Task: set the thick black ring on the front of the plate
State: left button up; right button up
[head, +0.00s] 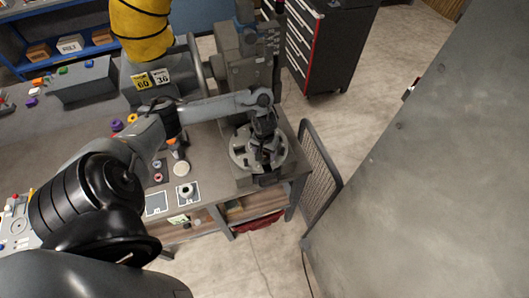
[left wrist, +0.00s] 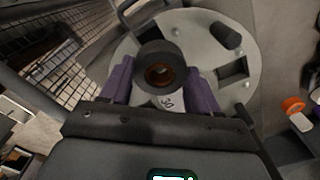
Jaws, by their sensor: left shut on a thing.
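The plate (head: 237,155) is a round light grey disc at the right end of the bench; it also fills much of the left wrist view (left wrist: 205,25). It carries a dark upright knob (left wrist: 228,37) and a dark rectangular recess (left wrist: 233,70). My left gripper (head: 262,152) is over the plate. Its purple fingers (left wrist: 160,85) are closed on either side of a thick black ring (left wrist: 153,54) with a brownish inside. Whether the ring touches the plate cannot be told. In the head view the arm mostly hides the ring. My right gripper is not in view.
A mesh panel (head: 318,185) stands beside the bench's right end. A grey machine (head: 245,65) stands behind the plate. A drawer cabinet (head: 330,45) stands farther back.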

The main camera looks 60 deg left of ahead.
pick_arm(q)
jog(key=shift+f, duration=0.85)
dwell(0.5)
jog(key=o, duration=1.3)
jog(key=shift+r, duration=0.1)
